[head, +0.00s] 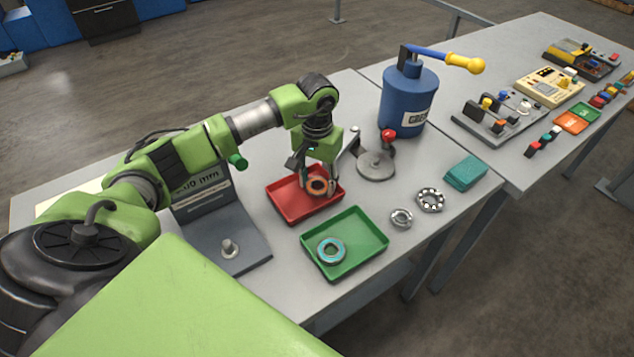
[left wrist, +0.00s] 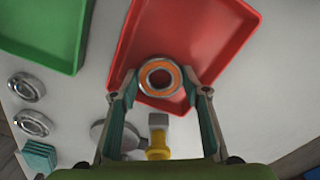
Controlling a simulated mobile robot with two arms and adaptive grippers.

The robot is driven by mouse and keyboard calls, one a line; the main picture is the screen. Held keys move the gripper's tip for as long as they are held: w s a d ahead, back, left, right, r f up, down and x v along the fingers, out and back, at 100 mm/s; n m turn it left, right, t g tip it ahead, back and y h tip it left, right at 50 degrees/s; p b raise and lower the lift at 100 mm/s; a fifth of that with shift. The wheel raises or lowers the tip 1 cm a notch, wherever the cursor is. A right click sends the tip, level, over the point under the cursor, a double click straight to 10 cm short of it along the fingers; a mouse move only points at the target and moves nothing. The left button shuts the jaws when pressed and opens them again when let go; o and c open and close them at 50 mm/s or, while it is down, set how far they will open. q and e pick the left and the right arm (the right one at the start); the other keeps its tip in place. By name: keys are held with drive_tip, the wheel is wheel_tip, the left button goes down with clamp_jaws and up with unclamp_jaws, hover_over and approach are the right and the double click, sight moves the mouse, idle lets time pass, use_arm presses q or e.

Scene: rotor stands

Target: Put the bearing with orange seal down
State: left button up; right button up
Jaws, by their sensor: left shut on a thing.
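The bearing with orange seal (head: 317,186) is a metal ring with an orange face. It also shows in the left wrist view (left wrist: 160,77), between the fingertips. My left gripper (head: 318,180) points down and is shut on this bearing, at the red tray (head: 284,209). In the left wrist view the bearing overlaps the near edge of the red tray (left wrist: 205,35). I cannot tell whether it touches the tray floor. The fingers hide part of the bearing in the head view. My right gripper is not in view.
A green tray (head: 362,260) holds a bearing with a blue seal (head: 331,251). Two bare metal bearings (head: 401,219) (head: 430,200) and a teal block (head: 466,173) lie to the right. A blue grease can (head: 408,100) stands behind. A grey stand with a peg (head: 229,248) is at left.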

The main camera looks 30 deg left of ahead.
use_arm(q)
drive_tip(key=shift+s+f, duration=0.15)
drive_tip(key=shift+f, duration=0.25)
drive_tip(key=o, duration=0.8)
drive_tip(key=shift+o, duration=0.2)
drive_tip(key=shift+f, duration=0.1)
drive_tip(key=shift+d, duration=0.1)
drive_tip(key=shift+r, duration=0.2)
drive_tip(key=shift+r+p, duration=0.35)
drive_tip(key=shift+p, duration=0.35)
wheel_tip(320, 180, up, 12)
drive_tip(key=b, duration=0.3)
drive_tip(key=shift+b, duration=0.35)
